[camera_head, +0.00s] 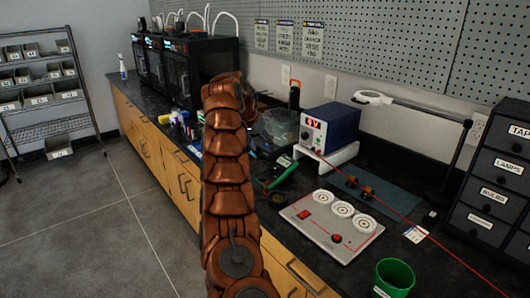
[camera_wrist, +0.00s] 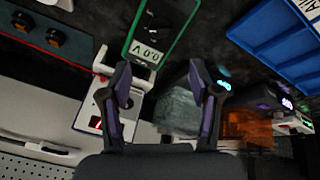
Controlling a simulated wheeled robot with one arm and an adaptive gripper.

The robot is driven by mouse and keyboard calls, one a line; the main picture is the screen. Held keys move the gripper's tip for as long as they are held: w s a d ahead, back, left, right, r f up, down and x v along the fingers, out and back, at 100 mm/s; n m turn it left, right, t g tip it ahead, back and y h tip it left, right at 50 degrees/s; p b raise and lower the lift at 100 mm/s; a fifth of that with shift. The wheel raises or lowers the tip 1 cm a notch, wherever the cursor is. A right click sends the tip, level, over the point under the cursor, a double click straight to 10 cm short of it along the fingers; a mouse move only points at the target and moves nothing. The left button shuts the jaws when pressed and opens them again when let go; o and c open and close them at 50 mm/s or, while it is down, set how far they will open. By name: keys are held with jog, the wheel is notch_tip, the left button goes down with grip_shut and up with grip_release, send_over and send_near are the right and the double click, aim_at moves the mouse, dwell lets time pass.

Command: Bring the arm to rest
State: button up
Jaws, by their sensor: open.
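My copper-coloured arm (camera_head: 227,170) rises through the middle of the head view, bent over at its top above the counter. The arm hides most of the gripper in that view. In the wrist view my gripper (camera_wrist: 164,88) is open, with its two dark, purple-sided fingers apart and nothing held between them. A green-edged multimeter (camera_wrist: 160,32) reading in volts lies beyond the fingertips. A clear bin (camera_wrist: 180,110) shows behind the gap between the fingers.
The dark counter (camera_head: 445,265) carries a blue power supply (camera_head: 335,127), a clear bin (camera_head: 280,128), a white panel with round dials (camera_head: 325,235), a green cup (camera_head: 394,277) and black drawers (camera_head: 490,195). Black printers (camera_head: 205,65) stand behind. The floor (camera_head: 90,220) at left is clear.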

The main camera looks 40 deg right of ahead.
jog(key=shift+a+r, duration=0.1)
jog(key=shift+r, duration=0.2)
dwell(0.5)
jog(key=w+a+r+n+t+y+p, duration=0.1)
jog(key=a+r+n, duration=0.2)
jog(key=a, duration=0.5)
jog(key=w+a+r+n+y+p, duration=0.1)
jog(key=a+r+n+p, duration=0.15)
jog(key=a, duration=0.45)
jog(key=s+a+r+n+y+p, duration=0.1)
jog(key=s+a+r+n, duration=0.1)
jog(key=s+a, duration=0.35)
jog(key=s+a+r+n+y, duration=0.1)
jog(key=s+a+n, duration=0.1)
jog(key=a, duration=0.7)
jog(key=s+a+n+p, duration=0.3)
jog(key=s+a, duration=0.8)
jog(key=s, duration=0.5)
jog(key=s+a+f+g+p, duration=0.1)
jog(key=s+a+f, duration=0.1)
jog(key=s, duration=0.7)
jog(key=s+a+f+g+p, duration=0.1)
jog(key=s+f, duration=0.3)
jog(key=s, duration=0.6)
jog(key=shift+a+n+y, duration=0.35)
jog(key=shift+a+y, duration=0.05)
jog(key=shift+a, duration=0.2)
